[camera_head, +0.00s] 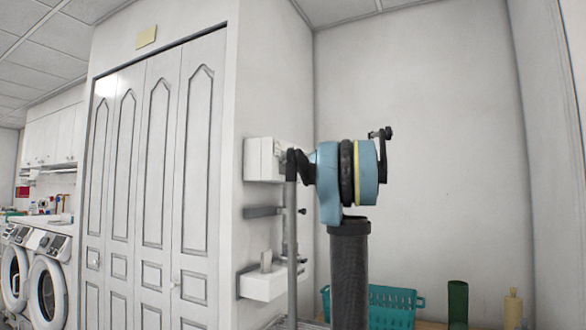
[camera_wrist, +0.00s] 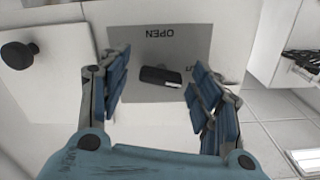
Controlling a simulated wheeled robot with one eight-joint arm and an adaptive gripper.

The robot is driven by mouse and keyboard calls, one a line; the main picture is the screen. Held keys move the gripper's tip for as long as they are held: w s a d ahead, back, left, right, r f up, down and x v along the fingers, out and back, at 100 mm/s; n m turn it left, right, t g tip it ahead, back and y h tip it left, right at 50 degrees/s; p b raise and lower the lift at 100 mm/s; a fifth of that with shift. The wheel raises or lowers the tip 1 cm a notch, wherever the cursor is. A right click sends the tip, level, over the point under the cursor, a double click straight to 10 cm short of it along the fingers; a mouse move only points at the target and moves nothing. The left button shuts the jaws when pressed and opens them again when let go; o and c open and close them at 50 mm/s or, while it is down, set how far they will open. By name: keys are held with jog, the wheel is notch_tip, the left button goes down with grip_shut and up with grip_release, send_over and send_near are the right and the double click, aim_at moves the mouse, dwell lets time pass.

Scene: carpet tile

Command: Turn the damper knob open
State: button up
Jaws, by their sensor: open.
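The damper knob (camera_wrist: 158,74) is a small black handle with a pale mark near its right end. It sits on a grey label plate (camera_wrist: 135,47) and lies roughly crosswise in the wrist view. The word OPEN is printed upside down near the plate's upper edge; a second word beside the knob is mostly hidden. My gripper (camera_wrist: 157,66) is open, with one blue finger on each side of the knob and a visible gap to both. I cannot tell how far the fingertips are from the plate. I cannot make out the knob in the head view.
A round black knob (camera_wrist: 19,55) stands on the pale surface at the left. In the head view, a white box (camera_head: 262,159) and a white shelf (camera_head: 264,287) are on the wall. A teal basket (camera_head: 394,305), a green cylinder (camera_head: 458,303) and a beige bottle (camera_head: 512,309) stand low at right.

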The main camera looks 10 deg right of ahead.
jog(key=c, duration=1.1)
jog(key=shift+o, duration=0.2)
jog(key=shift+m, duration=0.4)
jog(key=shift+d+m, duration=0.1)
jog(key=shift+m, duration=7)
